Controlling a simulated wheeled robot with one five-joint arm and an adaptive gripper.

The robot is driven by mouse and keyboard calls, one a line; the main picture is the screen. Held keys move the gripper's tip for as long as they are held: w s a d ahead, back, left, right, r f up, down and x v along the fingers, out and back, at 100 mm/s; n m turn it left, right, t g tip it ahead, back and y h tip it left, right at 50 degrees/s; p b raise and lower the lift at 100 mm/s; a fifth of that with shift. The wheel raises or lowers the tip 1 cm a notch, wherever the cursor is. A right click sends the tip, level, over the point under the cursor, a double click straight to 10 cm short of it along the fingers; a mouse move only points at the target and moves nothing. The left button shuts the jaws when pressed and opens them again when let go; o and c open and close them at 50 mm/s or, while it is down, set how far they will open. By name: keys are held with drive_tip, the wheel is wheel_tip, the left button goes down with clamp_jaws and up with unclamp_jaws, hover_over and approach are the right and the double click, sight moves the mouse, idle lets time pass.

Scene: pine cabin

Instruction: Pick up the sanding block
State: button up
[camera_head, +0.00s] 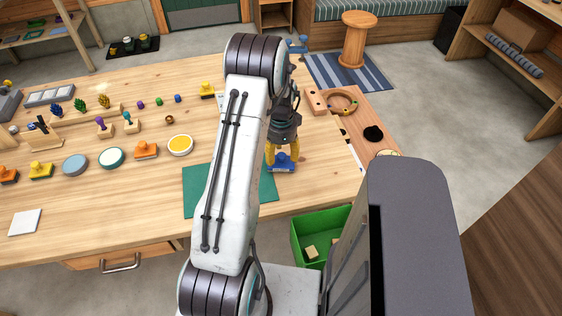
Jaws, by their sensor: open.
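A blue block (282,166), which looks like the sanding block, lies on the wooden table (330,185) near its front edge, at the right end of the green mat (197,190). My gripper (283,156) points down at it, with yellow fingers open. The fingertips are right at the block, one toward each side of its upper part. I cannot tell whether they touch it. My arm hides part of the mat and the table behind it.
Similar orange (146,151) and yellow (41,171) blocks, round discs and small coloured pieces stand on the left of the table. A wooden ring (342,102) lies to the right. A green bin (307,228) with wooden pieces stands below the front edge.

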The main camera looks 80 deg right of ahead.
drive_tip(key=shift+f, duration=0.3)
clamp_jaws()
idle(0.5)
